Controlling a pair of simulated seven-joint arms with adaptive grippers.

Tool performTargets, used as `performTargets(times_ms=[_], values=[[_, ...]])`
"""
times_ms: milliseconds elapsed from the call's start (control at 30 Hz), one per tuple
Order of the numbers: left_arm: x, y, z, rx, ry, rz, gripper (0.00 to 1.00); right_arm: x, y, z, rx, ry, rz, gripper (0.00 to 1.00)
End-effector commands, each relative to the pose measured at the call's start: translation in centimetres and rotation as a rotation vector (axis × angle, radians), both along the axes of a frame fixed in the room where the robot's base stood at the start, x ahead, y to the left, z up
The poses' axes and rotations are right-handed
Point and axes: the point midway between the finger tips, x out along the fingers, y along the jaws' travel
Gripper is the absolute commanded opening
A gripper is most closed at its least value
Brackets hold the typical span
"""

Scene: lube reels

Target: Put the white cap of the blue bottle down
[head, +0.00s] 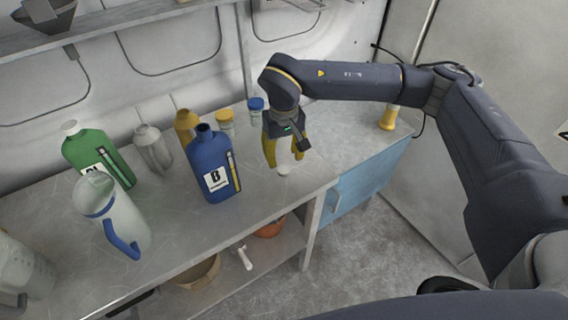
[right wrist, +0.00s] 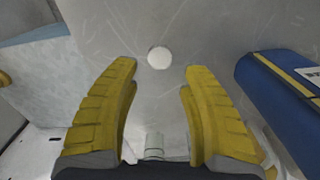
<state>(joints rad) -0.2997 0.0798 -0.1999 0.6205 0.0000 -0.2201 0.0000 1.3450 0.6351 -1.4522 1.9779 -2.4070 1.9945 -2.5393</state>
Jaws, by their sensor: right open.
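The blue bottle (head: 213,168) with a "B" label stands upright on the bench, its neck open with no cap on it. The white cap (head: 284,169) lies on the bench top to the right of the bottle. My right gripper (head: 284,160) is above the cap with its yellow fingers apart. In the right wrist view the cap (right wrist: 159,57) is a white disc beyond the open fingertips (right wrist: 160,78), apart from both, and the blue bottle (right wrist: 282,100) is at the right. My left gripper is not in view.
A green bottle (head: 88,150) with a white cap, a clear jug (head: 118,215) with a blue handle and a grey bottle (head: 153,150) stand to the left. Small jars with yellow (head: 225,120) and blue (head: 256,108) lids stand behind. The bench's front right corner is near the cap.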

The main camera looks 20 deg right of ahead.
Motion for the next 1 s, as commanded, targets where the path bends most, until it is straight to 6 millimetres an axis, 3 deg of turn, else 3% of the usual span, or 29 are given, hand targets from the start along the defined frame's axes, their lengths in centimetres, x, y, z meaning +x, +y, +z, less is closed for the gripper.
performTargets(times_ms=[200,400,1000], values=[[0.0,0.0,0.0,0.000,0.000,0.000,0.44,0.0,0.0,3.4,-0.001,-0.002,0.001,0.46],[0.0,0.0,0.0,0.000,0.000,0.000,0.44,0.0,0.0,5.4,0.000,-0.001,0.001,0.46],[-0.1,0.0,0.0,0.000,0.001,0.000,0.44,-0.1,0.0,6.4,0.000,0.002,0.000,0.46]])
